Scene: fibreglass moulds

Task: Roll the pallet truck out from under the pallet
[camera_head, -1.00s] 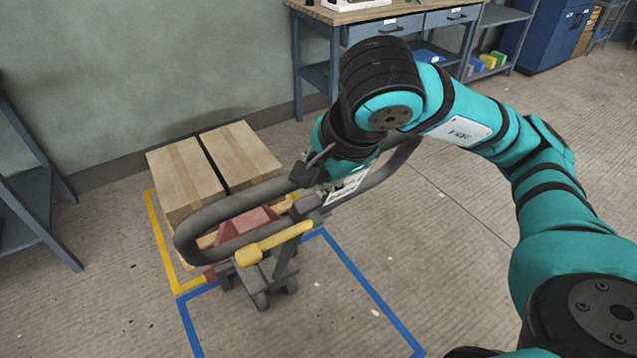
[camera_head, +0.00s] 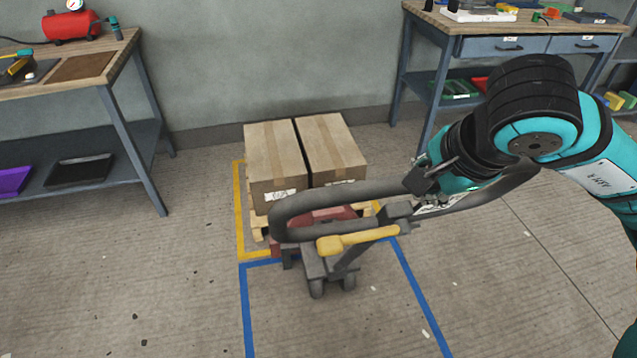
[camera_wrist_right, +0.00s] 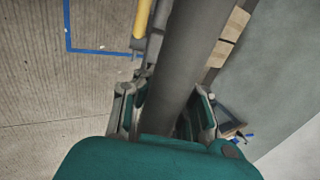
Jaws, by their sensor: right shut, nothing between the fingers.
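The pallet truck (camera_head: 330,265) has a dark grey loop handle (camera_head: 310,197), a yellow lever (camera_head: 357,240) and a red body (camera_head: 318,216). It stands at the front of the wooden pallet (camera_head: 259,224), its forks hidden under the load. Two cardboard boxes (camera_head: 272,160) lie side by side on the pallet. My right gripper (camera_head: 418,182) is at the right part of the loop handle. In the right wrist view, the handle bar (camera_wrist_right: 190,60) runs across the gripper, with finger parts showing on both sides; it is shut with nothing gripped. My left gripper is out of view.
A workbench (camera_head: 140,60) stands at the left, another (camera_head: 480,25) at the back right. The wall (camera_head: 260,60) is close behind the pallet.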

